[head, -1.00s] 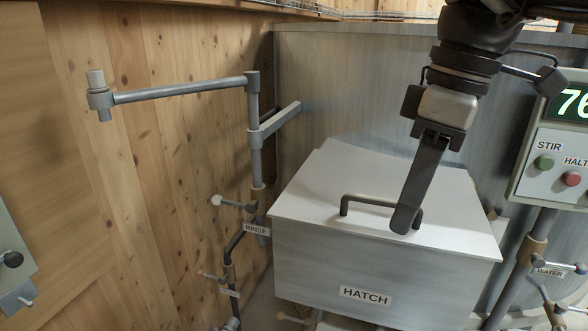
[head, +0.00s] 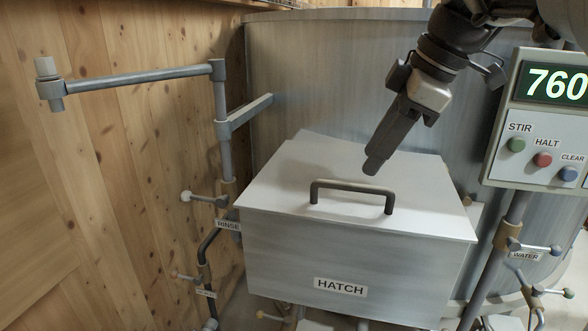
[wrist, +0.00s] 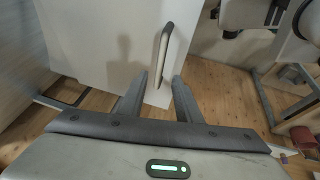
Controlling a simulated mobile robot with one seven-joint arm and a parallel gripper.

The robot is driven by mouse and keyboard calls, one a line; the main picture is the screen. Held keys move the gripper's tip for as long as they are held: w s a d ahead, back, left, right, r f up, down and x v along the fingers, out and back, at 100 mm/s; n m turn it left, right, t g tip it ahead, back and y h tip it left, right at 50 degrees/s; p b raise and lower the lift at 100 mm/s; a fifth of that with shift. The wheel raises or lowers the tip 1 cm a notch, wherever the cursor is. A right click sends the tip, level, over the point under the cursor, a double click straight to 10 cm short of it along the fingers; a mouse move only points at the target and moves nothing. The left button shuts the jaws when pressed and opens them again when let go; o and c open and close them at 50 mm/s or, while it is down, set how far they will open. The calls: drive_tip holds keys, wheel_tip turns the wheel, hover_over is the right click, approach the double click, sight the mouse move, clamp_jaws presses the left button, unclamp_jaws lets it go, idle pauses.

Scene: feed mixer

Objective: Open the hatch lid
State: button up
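The white hatch lid (head: 270,185) lies shut on the grey box labelled HATCH (head: 290,255) in the head view. A dark bar handle (head: 330,184) stands up from the lid. My gripper (head: 374,166) points down over the lid, just above and behind the handle's right part, apart from it in the picture. In the wrist view, the two fingers of my gripper (wrist: 159,78) are spread with nothing between them. The handle (wrist: 163,55) shows ahead of the gap, against the pale lid (wrist: 95,40). The exact distance to the handle is unclear.
A control panel (head: 545,135) reading 760, with STIR, HALT and CLEAR buttons, stands at right. A WATER valve (head: 535,249) is below it. The RINSE pipe (head: 226,150) with its swing arm stands left of the hatch, by the wooden wall (head: 110,200). The large tank (head: 330,70) rises behind.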

sight(359, 187)
drive_tip(key=x, duration=0.6)
drive_tip(key=shift+w+a+f+b, duration=0.1)
drive_tip(key=shift+f+b, duration=0.1)
drive_tip(key=shift+b, duration=0.1)
drive_tip(key=shift+c, duration=0.3)
clamp_jaws()
